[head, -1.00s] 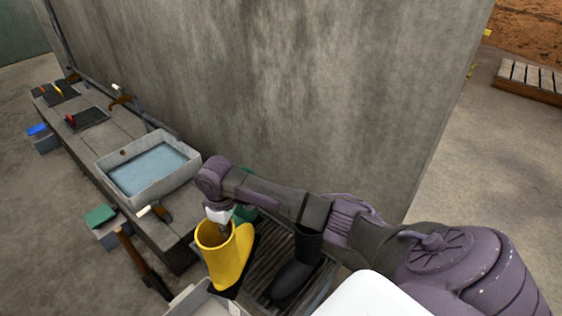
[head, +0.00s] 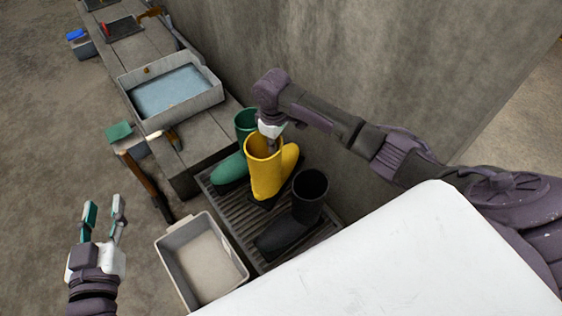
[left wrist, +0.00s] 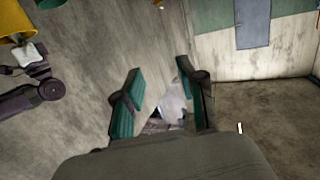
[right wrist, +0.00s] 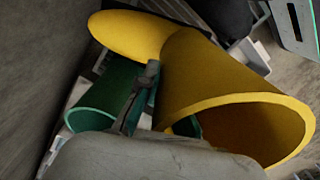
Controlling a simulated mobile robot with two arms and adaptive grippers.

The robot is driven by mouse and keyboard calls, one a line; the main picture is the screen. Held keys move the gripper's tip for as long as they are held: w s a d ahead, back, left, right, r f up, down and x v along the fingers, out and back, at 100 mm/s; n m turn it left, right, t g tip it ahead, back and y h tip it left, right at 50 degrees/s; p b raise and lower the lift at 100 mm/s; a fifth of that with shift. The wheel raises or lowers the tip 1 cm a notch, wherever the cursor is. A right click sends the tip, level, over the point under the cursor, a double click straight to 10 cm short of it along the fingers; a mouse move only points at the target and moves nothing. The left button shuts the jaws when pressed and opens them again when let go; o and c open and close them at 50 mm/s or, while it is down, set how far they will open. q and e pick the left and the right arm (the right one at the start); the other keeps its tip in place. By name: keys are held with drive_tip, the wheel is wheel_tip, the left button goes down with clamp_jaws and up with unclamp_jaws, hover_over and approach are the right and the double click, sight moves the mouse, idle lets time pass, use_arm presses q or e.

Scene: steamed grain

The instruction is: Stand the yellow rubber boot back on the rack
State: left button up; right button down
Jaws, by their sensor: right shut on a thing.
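The yellow rubber boot (head: 264,178) is upright over the slatted rack (head: 226,203), between a green boot (head: 231,168) and a black boot (head: 296,222). Its toe points to the right. I cannot tell whether its dark sole touches the slats. My right gripper (head: 269,143) is shut on the boot's upper shaft; its fingertips are mostly hidden in the head view. In the right wrist view, the yellow boot (right wrist: 205,75) fills much of the picture beside one finger. My left gripper (head: 104,210) is open and empty, off to the left.
A grey bin (head: 212,236) stands on the floor in front of the rack. A bench (head: 206,138) with a basin of water (head: 212,100) is behind it. A concrete wall (head: 330,60) runs close behind the rack. A long-handled tool (head: 143,180) leans at the bench.

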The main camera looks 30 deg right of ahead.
wheel_tip(320, 180, down, 5)
drive_tip(key=shift+r+b, duration=0.15)
drive_tip(key=shift+b, duration=0.8)
drive_tip(key=shift+f, duration=0.45)
wheel_tip(320, 180, down, 3)
drive_tip(key=shift+r+b, duration=0.1)
drive_tip(key=shift+b, duration=0.8)
use_arm(q)
drive_tip(key=s+r+t+h, duration=0.2)
drive_tip(key=r+t, duration=0.3)
drive_tip(key=r, duration=0.2)
drive_tip(key=s+r+t+h, duration=0.2)
drive_tip(key=s+r+t, duration=0.1)
drive_tip(key=r+t, duration=0.2)
wheel_tip(320, 180, up, 2)
drive_tip(key=shift+s+d+r+t, duration=0.25)
drive_tip(key=shift+s+d+t, duration=0.05)
use_arm(e)
drive_tip(key=c, duration=1.3)
unclamp_jaws()
drive_tip(key=shift+f, duration=0.25)
